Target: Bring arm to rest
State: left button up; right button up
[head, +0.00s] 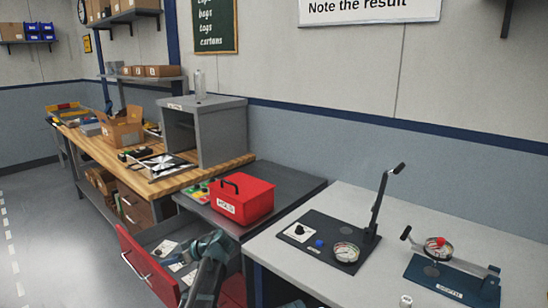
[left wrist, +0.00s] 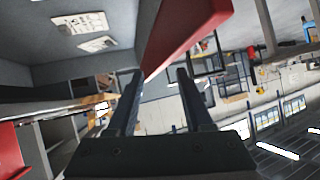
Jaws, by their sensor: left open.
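My left gripper shows in the left wrist view (left wrist: 160,80), its two dark fingers apart with nothing held between them. In the head view my left arm's blue-grey end is at the bottom, beside the pulled-out drawer (head: 145,266) with a red front. The drawer's red front also shows in the left wrist view (left wrist: 188,32), just beyond the fingertips; I cannot tell whether they touch it. Pale cards (head: 167,247) lie inside the drawer. My right gripper is not in view.
A red box (head: 242,200) with a black handle stands on the dark cabinet top. A dial fixture (head: 345,252) and a blue-based gauge (head: 450,277) stand on the light table at right. A wooden bench (head: 103,160) runs left. The floor (head: 50,240) at left is clear.

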pick_arm(q)
jog(key=s+d+r+m+g+h+p, duration=0.1)
jog(key=s+d+m+h+p, duration=0.4)
jog(key=s+d, duration=0.8)
jog(key=s+d+r+m+g+h+p, duration=0.1)
jog(key=s+d+m+g+h+p, duration=0.2)
jog(key=s+d+m, duration=0.8)
jog(key=s+d+h+p, duration=0.2)
jog(key=s+d+p, duration=0.1)
jog(key=s, duration=0.4)
jog(key=shift+r+p, duration=0.35)
jog(key=shift+p, duration=0.5)
jog(key=shift+d, duration=0.1)
jog(key=shift+c, duration=0.2)
